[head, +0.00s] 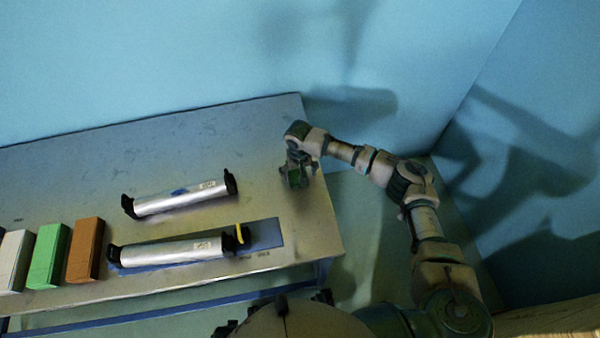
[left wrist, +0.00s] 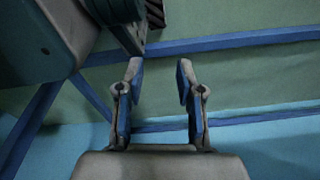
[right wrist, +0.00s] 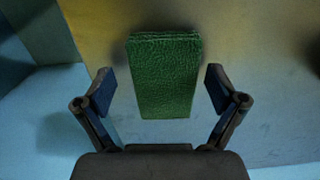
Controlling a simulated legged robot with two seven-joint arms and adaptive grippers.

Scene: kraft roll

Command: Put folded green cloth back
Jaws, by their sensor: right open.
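The folded green cloth (right wrist: 165,80) is a textured dark green block in the right wrist view, lying on the table. It lies between and ahead of my right gripper's two fingers, with a gap on each side. In the head view, my right gripper (head: 297,178) is over the table's right end and hides most of the cloth; only a little green shows there. The right gripper is open and holds nothing. My left gripper (left wrist: 158,70) shows in the left wrist view, open and empty, facing a blue frame and a green surface.
The table (head: 300,235) carries two silver rolls, one at the back (head: 180,198) and one in front (head: 172,251) on a blue mat. White (head: 14,262), green (head: 48,256) and orange (head: 85,250) blocks stand at the left. A yellow item (head: 240,233) lies by the front roll.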

